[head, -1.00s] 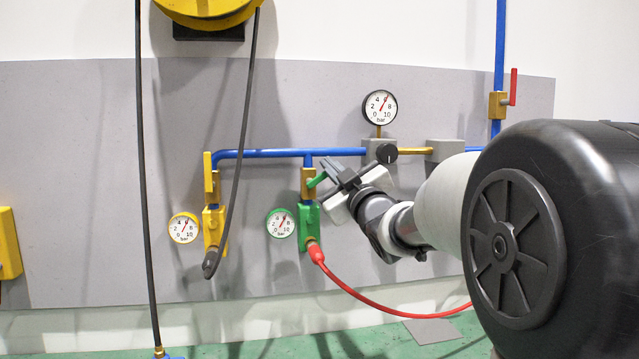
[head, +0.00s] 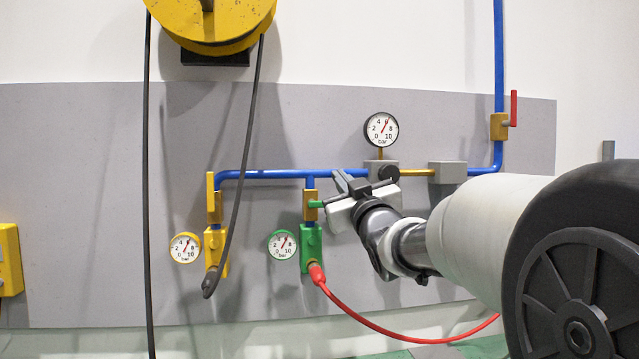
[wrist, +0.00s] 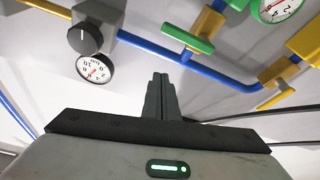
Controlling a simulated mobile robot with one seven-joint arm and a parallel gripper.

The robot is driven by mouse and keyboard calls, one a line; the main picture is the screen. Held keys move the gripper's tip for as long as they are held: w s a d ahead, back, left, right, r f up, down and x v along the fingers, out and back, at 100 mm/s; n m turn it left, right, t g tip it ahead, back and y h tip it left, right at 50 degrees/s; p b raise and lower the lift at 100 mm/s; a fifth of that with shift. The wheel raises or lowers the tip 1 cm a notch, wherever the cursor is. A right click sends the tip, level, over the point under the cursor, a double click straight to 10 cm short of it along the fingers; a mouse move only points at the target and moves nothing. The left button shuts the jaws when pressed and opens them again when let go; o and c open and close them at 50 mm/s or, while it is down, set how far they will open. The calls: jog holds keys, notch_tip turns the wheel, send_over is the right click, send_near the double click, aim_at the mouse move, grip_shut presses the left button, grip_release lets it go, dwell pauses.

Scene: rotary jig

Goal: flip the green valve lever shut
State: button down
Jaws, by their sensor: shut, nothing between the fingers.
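The green valve lever (head: 316,204) sits on a brass valve body (head: 309,212) on the drop pipe above the green block (head: 311,246). The lever lies level, across the pipe. It also shows in the wrist view (wrist: 188,38), lying crosswise over the brass body. My gripper (head: 341,178) is shut and empty. In the head view its fingertips are just up and right of the lever, near the blue pipe. In the wrist view my fingers (wrist: 160,77) point at the pipe and appear apart from the lever.
A yellow lever (head: 210,192) stands upright along its pipe at left, with a dark hose (head: 240,165) hanging in front. A regulator with a black knob (head: 388,174) and a gauge (head: 381,129) is close right of my fingers. A red hose (head: 375,327) leaves the green block below.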

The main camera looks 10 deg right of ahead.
jog(key=v, duration=0.7)
jog(key=shift+a, duration=0.5)
jog(key=shift+s+f, duration=0.15)
jog(key=s+d+f+m+g+h, duration=0.1)
jog(key=s+f+m+g+h, duration=0.1)
jog(key=s+f+g, duration=0.45)
jog(key=s+f+m+g+h, duration=0.1)
jog(key=s+f+m, duration=0.15)
jog(key=f, duration=0.65)
jog(key=s+a+f+g+y, duration=0.15)
jog(key=s+f+g, duration=0.25)
jog(key=s+f, duration=0.4)
jog(key=s+a+f+g+h, duration=0.15)
jog(key=s+f+g, duration=0.35)
jog(key=s, duration=0.6)
notch_tip(320, 180, up, 17)
jog(key=y+p, duration=0.1)
jog(key=p, duration=1.7)
jog(key=shift+s+a, duration=0.45)
